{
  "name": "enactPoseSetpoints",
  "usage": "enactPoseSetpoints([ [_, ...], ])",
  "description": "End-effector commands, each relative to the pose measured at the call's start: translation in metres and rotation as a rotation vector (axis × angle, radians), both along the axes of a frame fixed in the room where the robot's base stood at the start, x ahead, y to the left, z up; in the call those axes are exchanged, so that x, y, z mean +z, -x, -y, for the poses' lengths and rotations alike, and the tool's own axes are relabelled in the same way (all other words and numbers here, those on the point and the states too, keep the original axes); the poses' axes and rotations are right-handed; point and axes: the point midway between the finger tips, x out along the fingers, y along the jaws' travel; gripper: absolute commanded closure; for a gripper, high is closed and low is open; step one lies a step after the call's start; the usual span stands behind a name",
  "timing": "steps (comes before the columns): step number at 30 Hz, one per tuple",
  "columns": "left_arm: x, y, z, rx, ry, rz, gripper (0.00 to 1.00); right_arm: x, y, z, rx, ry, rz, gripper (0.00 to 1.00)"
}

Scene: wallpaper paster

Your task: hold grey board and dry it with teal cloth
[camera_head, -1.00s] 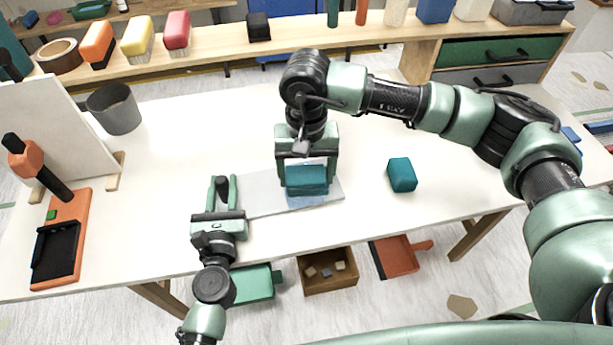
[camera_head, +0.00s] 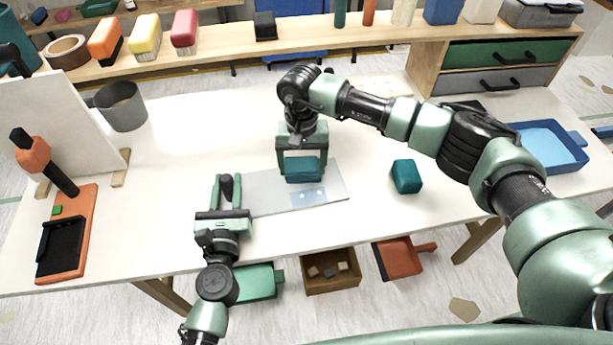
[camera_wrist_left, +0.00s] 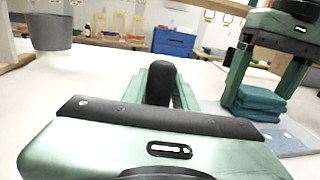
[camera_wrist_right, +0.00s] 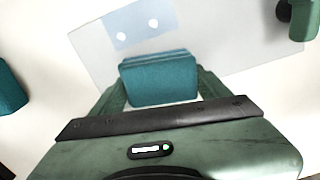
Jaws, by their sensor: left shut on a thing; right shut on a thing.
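The grey board (camera_head: 270,195) lies flat on the white table, with a pale blue wet-looking patch (camera_head: 308,196) and light spots on it. My left gripper (camera_head: 226,186) is shut on a black handle (camera_wrist_left: 162,72) at the board's left end. My right gripper (camera_head: 303,160) is shut on the folded teal cloth (camera_head: 303,173), over the board's far part, just beyond the patch. The cloth also shows in the right wrist view (camera_wrist_right: 160,80) and in the left wrist view (camera_wrist_left: 258,102). I cannot tell whether it touches the board.
A teal block (camera_head: 407,176) stands right of the board. A blue tray (camera_head: 552,147) is at the table's right, partly behind my right arm. A grey mug (camera_head: 123,107), a white panel (camera_head: 52,125) and an orange tool (camera_head: 68,235) are at the left. The table's middle left is clear.

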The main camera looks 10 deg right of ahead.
Motion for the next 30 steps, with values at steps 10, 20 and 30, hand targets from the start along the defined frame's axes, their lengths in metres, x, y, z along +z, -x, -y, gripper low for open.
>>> enactPoseSetpoints([
  [10,-0.005,0.001,0.000,0.000,-0.002,-0.008,1.00,-0.001,-0.036,-0.001,-0.003,0.001,0.001,0.72],
  [20,-0.005,0.001,-0.001,0.001,-0.002,-0.008,1.00,-0.002,-0.001,0.001,0.003,0.001,-0.001,0.72],
  [30,-0.005,0.001,-0.001,0.001,-0.002,-0.008,1.00,-0.002,0.051,0.003,0.003,0.001,-0.002,0.72],
])
